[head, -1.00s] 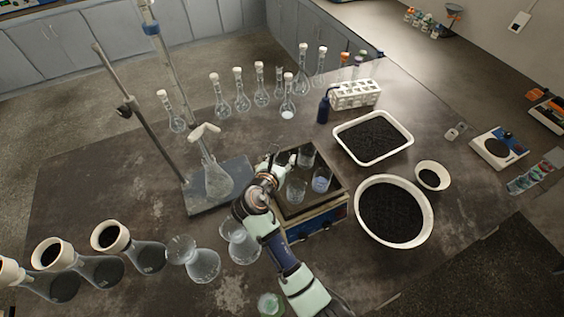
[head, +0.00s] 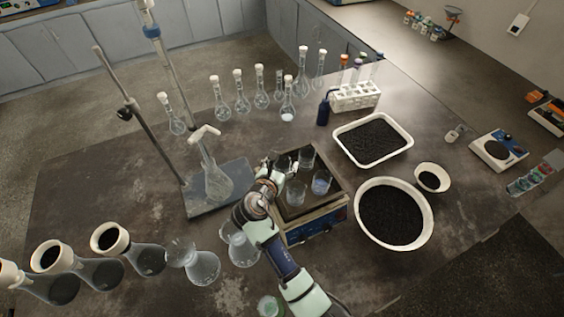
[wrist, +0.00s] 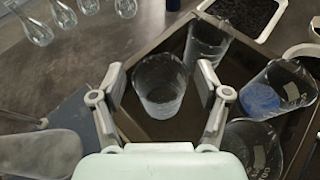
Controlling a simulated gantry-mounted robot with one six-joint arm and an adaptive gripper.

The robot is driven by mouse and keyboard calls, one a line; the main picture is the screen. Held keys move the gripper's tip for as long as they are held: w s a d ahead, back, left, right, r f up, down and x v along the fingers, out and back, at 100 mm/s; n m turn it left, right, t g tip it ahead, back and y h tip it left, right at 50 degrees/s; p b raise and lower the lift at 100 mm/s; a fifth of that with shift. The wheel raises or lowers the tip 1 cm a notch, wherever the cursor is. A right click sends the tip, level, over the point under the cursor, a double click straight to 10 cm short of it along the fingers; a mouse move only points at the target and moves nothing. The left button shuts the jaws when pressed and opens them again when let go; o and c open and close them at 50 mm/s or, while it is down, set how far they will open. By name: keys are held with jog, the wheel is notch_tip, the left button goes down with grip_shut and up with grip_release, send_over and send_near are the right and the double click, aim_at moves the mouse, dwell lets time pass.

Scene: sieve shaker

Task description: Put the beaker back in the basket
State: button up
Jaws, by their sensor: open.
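Several clear glass beakers stand on the dark square platform of a shaker (head: 318,228) at the middle of the bench. My gripper (wrist: 158,88) is open, its two fingers spread on either side of one empty beaker (wrist: 160,96) in the wrist view. I cannot tell whether the fingers touch it. In the head view my gripper (head: 270,166) is over the platform's left edge, and it hides that beaker there. A second beaker (wrist: 206,42) stands behind, one with blue contents (wrist: 276,92) is at the right, and another (wrist: 250,148) is nearer. No clear basket shows.
A retort stand base (head: 224,186) with a flask is left of the platform. A white tray (head: 350,155) and a round white bowl (head: 362,220) of black grains stand right. Conical flasks (head: 202,268) line the front left. Stoppered flasks (head: 241,100) and a white rack (head: 355,97) are behind.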

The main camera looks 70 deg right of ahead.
jog(key=p+v, duration=1)
jog(key=v, duration=0.1)
jog(key=shift+a, duration=0.3)
jog(key=shift+r, duration=0.1)
jog(key=w+a+r+m+t+y, duration=0.4)
jog(key=a+r+m, duration=0.25)
jog(key=a, duration=0.25)
jog(key=w+a+r+m+t+y, duration=0.3)
jog(key=w+a+r+m+t, duration=0.15)
jog(key=a+m, duration=0.35)
jog(key=s+a+r+m+t+y, duration=0.1)
jog(key=a+r+m+y, duration=0.1)
jog(key=a+r, duration=0.3)
jog(key=s+a+r+m+t+y, duration=0.2)
jog(key=a+r+y, duration=0.2)
jog(key=a, duration=0.7)
notch_tip(320, 180, up, 2)
jog(key=shift+r, duration=0.15)
jog(key=shift+w+a+t, duration=0.1)
jog(key=shift+t, duration=0.15)
